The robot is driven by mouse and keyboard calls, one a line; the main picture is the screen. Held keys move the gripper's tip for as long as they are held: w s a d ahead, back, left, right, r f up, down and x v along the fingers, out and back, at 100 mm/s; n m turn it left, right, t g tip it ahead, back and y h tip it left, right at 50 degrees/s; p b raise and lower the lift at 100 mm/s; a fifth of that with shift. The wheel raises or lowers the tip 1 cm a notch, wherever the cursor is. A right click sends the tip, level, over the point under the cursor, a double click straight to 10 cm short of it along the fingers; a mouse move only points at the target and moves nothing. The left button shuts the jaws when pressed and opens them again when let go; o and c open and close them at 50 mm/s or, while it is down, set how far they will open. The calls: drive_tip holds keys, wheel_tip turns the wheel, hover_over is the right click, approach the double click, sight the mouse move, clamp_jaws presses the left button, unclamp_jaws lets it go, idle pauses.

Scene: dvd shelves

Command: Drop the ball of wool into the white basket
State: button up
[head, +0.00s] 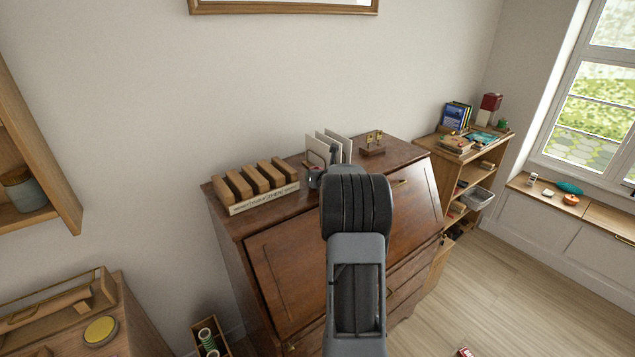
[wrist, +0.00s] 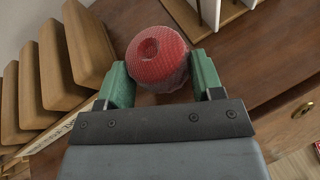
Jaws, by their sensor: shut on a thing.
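My gripper (wrist: 158,82) is shut on a red round thing (wrist: 157,56) with a dimpled top and a fine net-like surface, between its green fingers. I cannot tell for sure whether this is the ball of wool. It is over the top of the brown bureau, and I cannot tell whether it touches the wood. In the head view my arm hides most of the gripper and the red thing. A whitish basket (head: 478,197) sits on a shelf of the bookcase at the right, far from my gripper.
The wooden block rack (head: 256,183) stands left of my gripper on the bureau (head: 300,270), with upright white cards (head: 335,146) behind. Books and a red lamp (head: 490,104) top the bookcase (head: 455,156). A teal thing (head: 570,187) lies on the window bench. Floor at right is mostly clear.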

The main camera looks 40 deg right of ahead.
drive_tip(key=shift+f, duration=0.55)
drive_tip(key=shift+f+b, duration=0.25)
drive_tip(key=shift+b, duration=0.1)
drive_tip(key=o, duration=0.9)
drive_tip(key=shift+r, duration=0.1)
